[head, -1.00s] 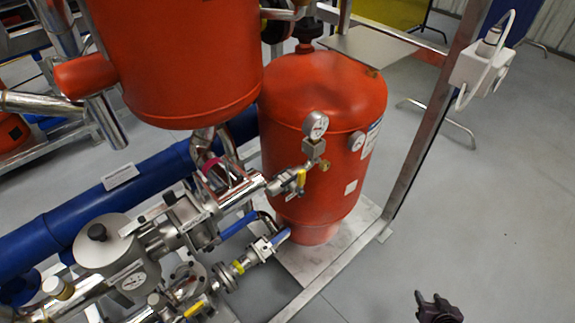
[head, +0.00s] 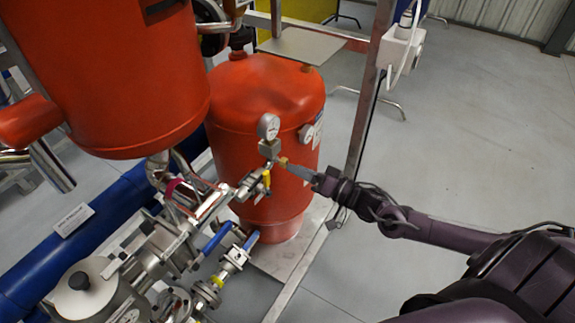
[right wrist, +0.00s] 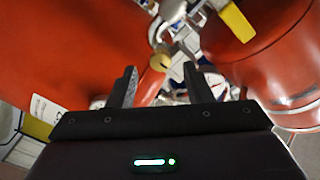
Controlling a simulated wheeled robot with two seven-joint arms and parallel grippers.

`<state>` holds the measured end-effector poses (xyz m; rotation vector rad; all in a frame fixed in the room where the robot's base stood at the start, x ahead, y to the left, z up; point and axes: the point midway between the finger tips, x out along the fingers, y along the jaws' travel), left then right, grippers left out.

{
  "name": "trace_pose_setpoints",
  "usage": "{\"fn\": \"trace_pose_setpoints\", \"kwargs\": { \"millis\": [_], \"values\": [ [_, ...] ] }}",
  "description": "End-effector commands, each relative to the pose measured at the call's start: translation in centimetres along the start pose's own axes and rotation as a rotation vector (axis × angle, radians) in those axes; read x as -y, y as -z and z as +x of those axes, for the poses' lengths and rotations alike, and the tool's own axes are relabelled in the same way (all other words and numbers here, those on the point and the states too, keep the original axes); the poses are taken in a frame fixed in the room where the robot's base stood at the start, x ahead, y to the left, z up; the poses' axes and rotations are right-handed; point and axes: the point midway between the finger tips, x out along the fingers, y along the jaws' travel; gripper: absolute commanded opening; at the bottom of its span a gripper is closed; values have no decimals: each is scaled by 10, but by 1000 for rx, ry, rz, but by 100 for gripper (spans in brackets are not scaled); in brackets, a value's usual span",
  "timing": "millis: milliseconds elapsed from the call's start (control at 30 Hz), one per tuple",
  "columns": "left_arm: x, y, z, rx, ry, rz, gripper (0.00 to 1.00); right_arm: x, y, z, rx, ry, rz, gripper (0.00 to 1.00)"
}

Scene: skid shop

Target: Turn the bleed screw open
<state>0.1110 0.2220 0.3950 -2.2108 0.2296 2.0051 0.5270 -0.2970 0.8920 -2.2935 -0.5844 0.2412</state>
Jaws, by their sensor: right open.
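The small brass bleed screw (head: 283,161) sits on the gauge fitting in front of the lower red tank (head: 262,95). In the right wrist view, the brass screw (right wrist: 160,62) shows as a round knob between the fingertips, slightly beyond them. My right gripper (head: 292,167) reaches in from the right, with its fingertips close to the screw. In the right wrist view its two fingers (right wrist: 161,78) are apart, with a gap around the knob. I cannot tell whether either finger touches it. My left gripper is not in view.
A pressure gauge (head: 268,126) stands just above the screw, and a yellow valve handle (head: 266,180) hangs just below it. A steel frame post (head: 366,95) rises behind my right gripper. Pipes and valves fill the lower left. The grey floor (head: 480,120) at right is clear.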

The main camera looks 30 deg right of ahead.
Motion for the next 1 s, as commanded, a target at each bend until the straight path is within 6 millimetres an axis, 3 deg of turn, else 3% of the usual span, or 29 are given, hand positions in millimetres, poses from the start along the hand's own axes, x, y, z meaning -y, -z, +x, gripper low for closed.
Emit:
{"fn": "trace_pose_setpoints", "kwargs": {
  "millis": [300, 667, 1000],
  "values": [
    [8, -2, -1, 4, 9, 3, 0, 0, 1, 34, -1, 0, -1, 46],
    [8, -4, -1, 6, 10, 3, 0, 0, 0, 38, 1, -2, -2, 46],
    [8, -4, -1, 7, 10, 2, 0, 0, 0, 38, 0, -2, -2, 3]
  ]
}}
